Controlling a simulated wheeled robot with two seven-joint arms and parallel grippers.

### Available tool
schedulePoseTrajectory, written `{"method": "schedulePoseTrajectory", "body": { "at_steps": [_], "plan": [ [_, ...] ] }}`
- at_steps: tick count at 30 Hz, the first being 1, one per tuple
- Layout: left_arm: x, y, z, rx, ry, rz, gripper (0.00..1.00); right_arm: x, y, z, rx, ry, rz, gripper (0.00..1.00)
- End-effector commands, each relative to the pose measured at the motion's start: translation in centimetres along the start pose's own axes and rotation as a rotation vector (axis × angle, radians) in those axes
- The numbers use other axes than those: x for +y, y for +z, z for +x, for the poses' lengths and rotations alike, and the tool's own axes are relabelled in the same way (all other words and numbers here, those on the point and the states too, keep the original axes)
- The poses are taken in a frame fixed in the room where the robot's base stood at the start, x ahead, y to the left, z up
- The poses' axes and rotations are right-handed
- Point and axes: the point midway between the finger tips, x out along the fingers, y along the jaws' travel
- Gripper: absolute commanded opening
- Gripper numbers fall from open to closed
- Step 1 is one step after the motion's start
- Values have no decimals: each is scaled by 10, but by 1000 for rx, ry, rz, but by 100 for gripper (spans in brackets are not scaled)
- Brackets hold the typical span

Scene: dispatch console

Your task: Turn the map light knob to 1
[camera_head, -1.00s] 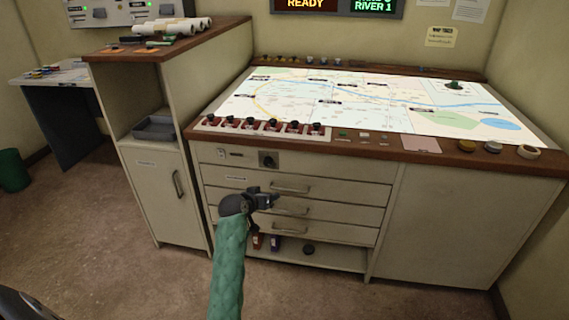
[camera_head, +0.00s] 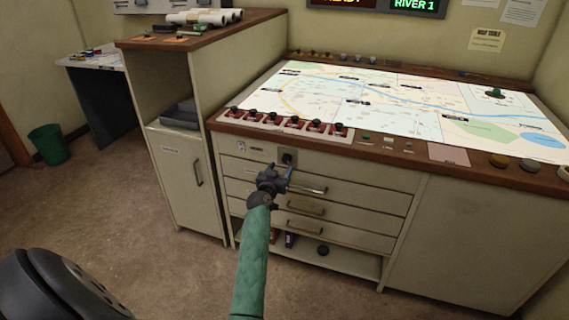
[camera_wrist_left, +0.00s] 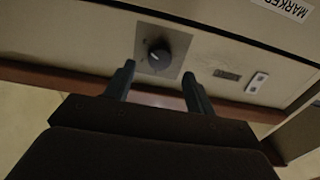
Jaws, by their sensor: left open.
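The map light knob (camera_head: 287,157) is a round dark knob on a square grey plate, set in the front panel of the map table under its wooden edge. In the left wrist view the knob (camera_wrist_left: 159,58) sits ahead of the fingers, between them and a little beyond their tips. A light mark shows on its face; I cannot read any numbers. My left gripper (camera_head: 281,172) is open and empty, just below and in front of the knob, apart from it. Its two fingers (camera_wrist_left: 157,75) show in the left wrist view. My right gripper is not in view.
Drawers with bar handles (camera_head: 306,207) lie just below and right of the gripper. The map table top (camera_head: 400,105) carries a row of red-based switches (camera_head: 274,118) at its front edge. A cabinet (camera_head: 185,170) stands to the left. The floor in front is clear.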

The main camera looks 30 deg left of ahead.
Motion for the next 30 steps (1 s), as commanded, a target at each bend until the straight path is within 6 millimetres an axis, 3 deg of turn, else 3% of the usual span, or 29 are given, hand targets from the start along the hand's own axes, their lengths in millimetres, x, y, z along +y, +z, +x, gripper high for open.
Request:
{"method": "schedulePoseTrajectory", "body": {
  "at_steps": [9, 22, 29, 30],
  "plan": [
    [0, 0, 39, -2, 0, -2, 55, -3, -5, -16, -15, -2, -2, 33],
    [0, 0, 47, -2, 1, 0, 55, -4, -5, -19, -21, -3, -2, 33],
    [0, 0, 47, -2, 1, 0, 12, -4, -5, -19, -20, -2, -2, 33],
    [0, 0, 47, -2, 1, 0, 10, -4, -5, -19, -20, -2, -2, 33]
  ]
}}
